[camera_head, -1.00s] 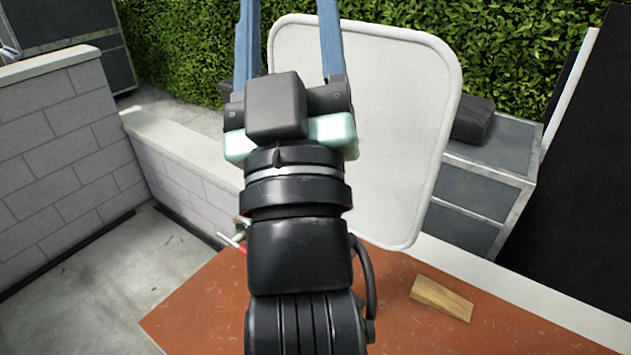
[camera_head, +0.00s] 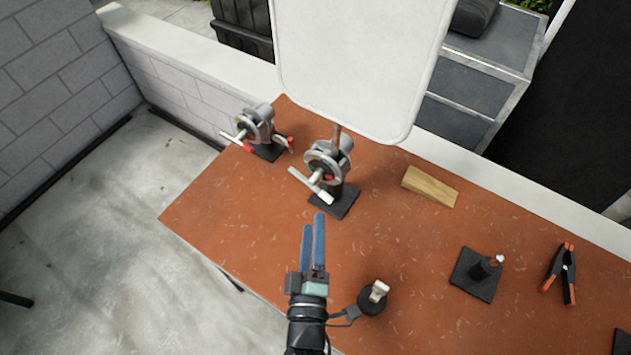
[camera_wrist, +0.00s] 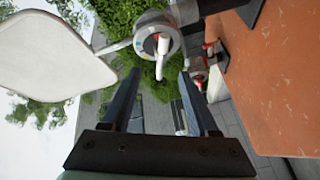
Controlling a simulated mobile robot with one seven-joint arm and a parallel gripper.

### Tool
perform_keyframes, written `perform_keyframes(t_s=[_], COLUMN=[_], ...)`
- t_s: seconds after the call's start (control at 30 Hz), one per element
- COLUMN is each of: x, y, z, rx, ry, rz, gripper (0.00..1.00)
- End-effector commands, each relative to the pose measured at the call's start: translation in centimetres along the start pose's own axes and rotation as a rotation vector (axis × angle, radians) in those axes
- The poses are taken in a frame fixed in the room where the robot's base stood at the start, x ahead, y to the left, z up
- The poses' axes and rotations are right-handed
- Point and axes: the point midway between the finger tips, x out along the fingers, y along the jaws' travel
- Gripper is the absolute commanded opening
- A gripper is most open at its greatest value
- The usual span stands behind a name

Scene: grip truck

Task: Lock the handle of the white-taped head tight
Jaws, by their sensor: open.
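Two grip heads on black bases stand on the rust-red tabletop. The nearer head (camera_head: 328,160) carries the rod of a white panel (camera_head: 365,65), and its pale T-handle (camera_head: 312,186) with a red part points down-left. The farther head (camera_head: 258,128) has a pale T-handle and red parts at its sides. I cannot tell for sure which bears white tape. My gripper (camera_head: 313,224) is open and empty, below the nearer head and apart from it. In the wrist view a grey head (camera_wrist: 153,38) with a white handle (camera_wrist: 163,46) shows ahead of my open fingers (camera_wrist: 160,76).
A wooden wedge (camera_head: 430,187) lies right of the nearer head. A black base with an upright post (camera_head: 478,274), an orange-tipped clamp (camera_head: 563,273) and a small round black item (camera_head: 373,297) are on the right and front. A low wall (camera_head: 190,50) runs behind.

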Motion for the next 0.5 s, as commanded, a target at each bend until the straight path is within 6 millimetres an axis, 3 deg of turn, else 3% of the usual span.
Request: perform_keyframes(t_s=[0.3, 0.5], x=[6.0, 8.8], y=[0.1, 0.0], z=[-0.2, -0.1], rx=[0.001, 0.002], ry=[0.003, 0.002], rz=[0.003, 0.002], gripper=[0.6, 0.6])
